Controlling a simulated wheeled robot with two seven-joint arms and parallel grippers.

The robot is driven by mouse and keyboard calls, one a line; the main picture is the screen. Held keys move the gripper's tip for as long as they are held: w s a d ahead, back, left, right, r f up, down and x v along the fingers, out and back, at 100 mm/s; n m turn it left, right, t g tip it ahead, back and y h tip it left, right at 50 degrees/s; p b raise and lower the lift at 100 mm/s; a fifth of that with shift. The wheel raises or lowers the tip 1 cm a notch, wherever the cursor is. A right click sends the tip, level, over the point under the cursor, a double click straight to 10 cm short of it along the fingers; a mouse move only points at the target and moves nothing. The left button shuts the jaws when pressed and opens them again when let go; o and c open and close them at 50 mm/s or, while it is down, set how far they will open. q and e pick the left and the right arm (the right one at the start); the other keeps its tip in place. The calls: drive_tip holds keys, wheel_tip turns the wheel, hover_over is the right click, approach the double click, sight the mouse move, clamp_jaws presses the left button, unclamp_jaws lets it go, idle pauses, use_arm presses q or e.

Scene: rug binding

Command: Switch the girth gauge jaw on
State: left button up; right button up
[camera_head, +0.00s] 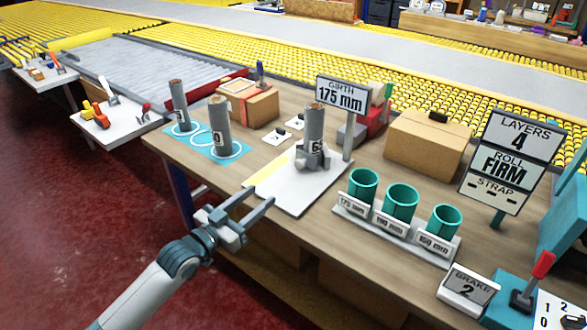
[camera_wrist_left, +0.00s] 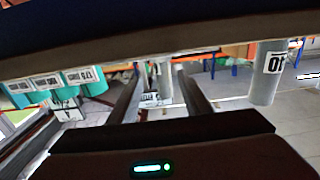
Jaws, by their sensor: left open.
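The girth gauge has a white base plate (camera_head: 312,190) with a yellow strip along its left side. Its sign (camera_head: 342,95) reads "GIRTH 175 mm". The grey gauge jaw (camera_head: 313,158) sits low at the front of an upright grey roll (camera_head: 314,123) on the plate; I cannot tell whether it touches the roll. My left gripper (camera_head: 260,197) is open and empty, in front of the plate's near-left edge, with its fingers pointing toward the plate. In the left wrist view, the two fingers (camera_wrist_left: 160,75) are apart with nothing between them. My right gripper is not in view.
Two more rolls stand on a blue mat (camera_head: 178,145) at the left. A rack of teal cups (camera_head: 400,203) stands to the right of the plate. Cardboard boxes (camera_head: 425,142) lie behind. A brake lever (camera_head: 535,275) is at the near right.

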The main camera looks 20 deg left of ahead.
sight(298, 165)
use_arm(q)
drive_tip(key=p+x, duration=0.1)
drive_tip(key=x, duration=1.3)
drive_tip(key=shift+w, duration=0.15)
drive_tip(key=shift+w+d, duration=0.25)
drive_tip(key=shift+w, duration=0.35)
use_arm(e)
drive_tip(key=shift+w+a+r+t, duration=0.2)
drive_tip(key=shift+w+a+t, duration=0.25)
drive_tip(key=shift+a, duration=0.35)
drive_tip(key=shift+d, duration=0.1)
